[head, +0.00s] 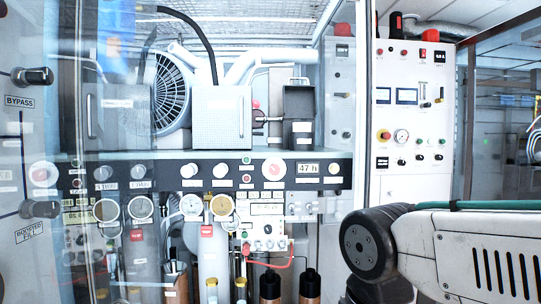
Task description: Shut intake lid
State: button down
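A small dark grey box (298,134) stands on the shelf behind the panel, right of centre. A dark flap (299,102) with a small handle on top stands raised at its back and looks like an open lid. I cannot read a label naming it as the intake. My gripper is out of the picture. Only my arm's pale link and dark joint show at the lower right, in front of the panel and well to the right of the box.
A light metal box (222,117) stands left of the dark box, with a round fan (171,93) behind it. A panel strip (200,172) with knobs runs below, above gauges and cylinders. A white control cabinet (412,120) stands at right. Glass panes (108,120) cover the left side.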

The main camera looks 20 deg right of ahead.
aim_at(299, 103)
jog(key=z, duration=1.45)
jog(key=k, duration=1.15)
jog(key=u, duration=0.2)
jog(key=i, duration=1.45)
jog(key=u, duration=0.7)
